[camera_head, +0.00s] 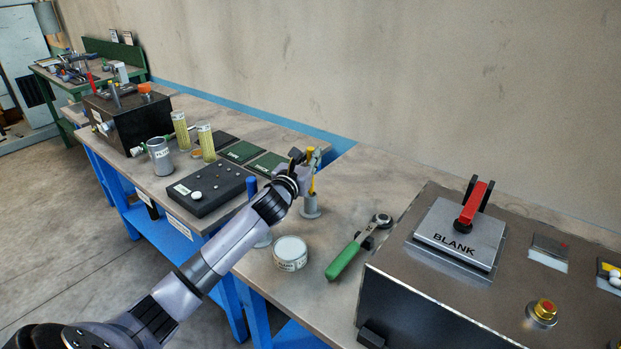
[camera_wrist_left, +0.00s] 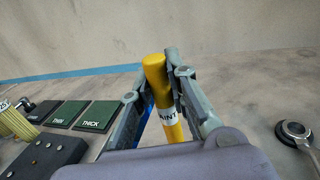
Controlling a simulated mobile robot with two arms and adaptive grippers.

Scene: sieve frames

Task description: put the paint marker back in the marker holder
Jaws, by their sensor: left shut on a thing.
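The yellow paint marker (camera_head: 312,186) stands roughly upright between the fingers of my left gripper (camera_head: 307,158). In the left wrist view the marker (camera_wrist_left: 156,82) shows a white label reading "AINT", with the gripper fingers (camera_wrist_left: 158,84) shut on it from both sides. The grey marker holder (camera_head: 311,208) stands on the bench directly below the gripper in the head view. The marker's lower end lines up with the holder's top there; I cannot tell how far it is inside. The holder is hidden in the left wrist view. My right gripper is not in view.
A round labelled tin (camera_head: 290,255) and a green-handled tool (camera_head: 350,254) lie near the holder. A metal box with a BLANK plate (camera_head: 455,238) and red-handled clamp stands right. A black block (camera_head: 208,190) and green pads (camera_head: 243,152) are left. Bare bench lies behind the holder.

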